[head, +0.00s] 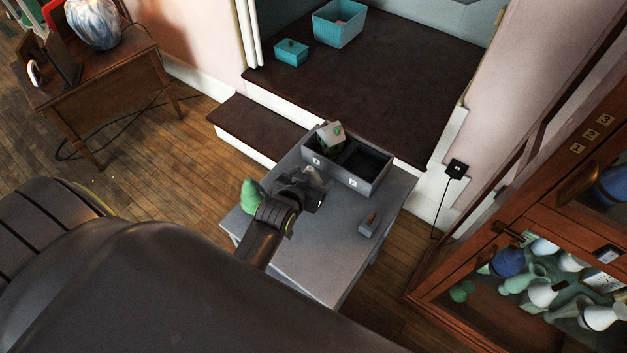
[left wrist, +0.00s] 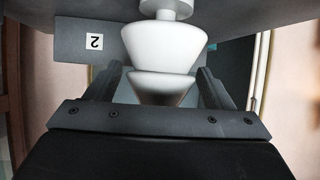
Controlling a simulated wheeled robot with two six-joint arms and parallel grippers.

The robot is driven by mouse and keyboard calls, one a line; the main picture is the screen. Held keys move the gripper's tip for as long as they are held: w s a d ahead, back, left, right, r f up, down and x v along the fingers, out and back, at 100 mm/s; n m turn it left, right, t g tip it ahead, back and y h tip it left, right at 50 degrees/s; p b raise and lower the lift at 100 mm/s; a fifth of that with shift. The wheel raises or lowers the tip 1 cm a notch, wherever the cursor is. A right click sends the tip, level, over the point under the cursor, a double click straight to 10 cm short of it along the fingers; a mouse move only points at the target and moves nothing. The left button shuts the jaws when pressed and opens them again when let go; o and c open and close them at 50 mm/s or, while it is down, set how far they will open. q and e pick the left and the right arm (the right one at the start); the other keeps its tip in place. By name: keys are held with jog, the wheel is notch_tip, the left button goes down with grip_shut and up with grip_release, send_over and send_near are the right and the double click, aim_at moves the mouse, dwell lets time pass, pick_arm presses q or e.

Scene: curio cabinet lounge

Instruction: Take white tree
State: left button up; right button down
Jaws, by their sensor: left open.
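The white tree (left wrist: 165,42) has stacked cone-like tiers and fills the middle of the left wrist view. In the head view, only a pale bit of it (head: 316,175) shows behind my left gripper (head: 312,193), above the grey table (head: 318,268). My left gripper's two fingers (left wrist: 160,88) are open, one on each side of the white tree's near tier. I cannot tell whether they touch it. My right gripper is not in view.
A grey two-compartment box (head: 347,174) labelled 1 and 2 stands at the table's back; a small house (head: 330,134) is in compartment 1. A green tree (head: 252,195) stands left of my gripper, and a small block (head: 368,223) lies right. A glass-fronted cabinet (head: 520,225) stands right.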

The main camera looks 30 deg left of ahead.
aim_at(310, 167)
pick_arm(q)
jog(key=shift+s+r, duration=0.15)
jog(key=shift+s, duration=0.25)
jog(key=c, duration=0.6)
jog(key=shift+c, duration=2.6)
jog(key=shift+r, duration=0.5)
notch_tip(310, 167, up, 9)
jog(key=shift+r, duration=0.1)
jog(key=o, duration=0.6)
jog(key=shift+c, duration=0.2)
grip_shut()
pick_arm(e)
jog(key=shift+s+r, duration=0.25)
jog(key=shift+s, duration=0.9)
